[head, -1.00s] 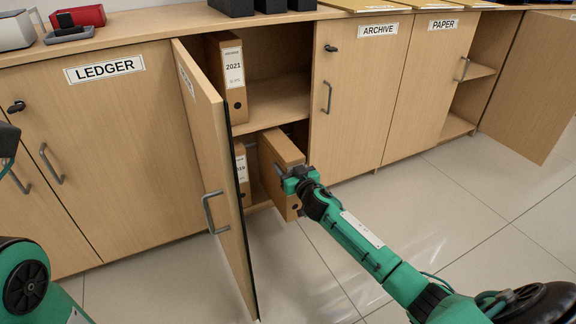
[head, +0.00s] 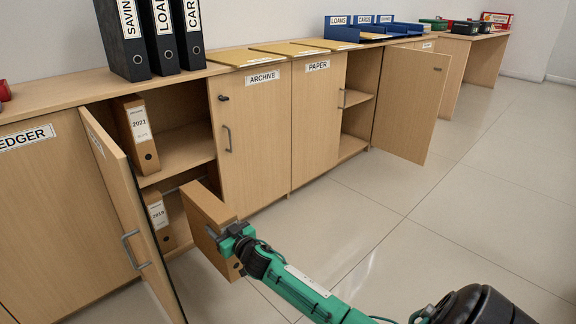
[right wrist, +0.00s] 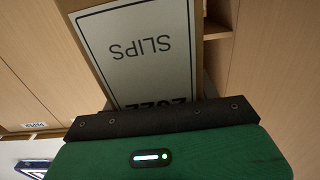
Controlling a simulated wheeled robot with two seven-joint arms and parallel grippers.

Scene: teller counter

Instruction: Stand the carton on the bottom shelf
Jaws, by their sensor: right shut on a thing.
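The carton (head: 206,214) is a brown box file, held upright at the mouth of the cabinet's lower compartment. Much of it appears to stick out in front. My right gripper (head: 233,237) is shut on its near end. In the right wrist view the carton's white label (right wrist: 143,50) reads SLIPS and part of 2022, upside down. The bottom shelf is mostly hidden behind the carton and the open door. Another box file marked 2019 (head: 158,218) stands there to the left. My left gripper is not in view.
The open cabinet door (head: 128,212) is close left of the carton; the shut ARCHIVE door (head: 250,150) is to the right. A 2021 file (head: 137,133) stands on the upper shelf (head: 184,152). Black binders (head: 158,35) are on the counter. The floor (head: 400,230) at right is clear.

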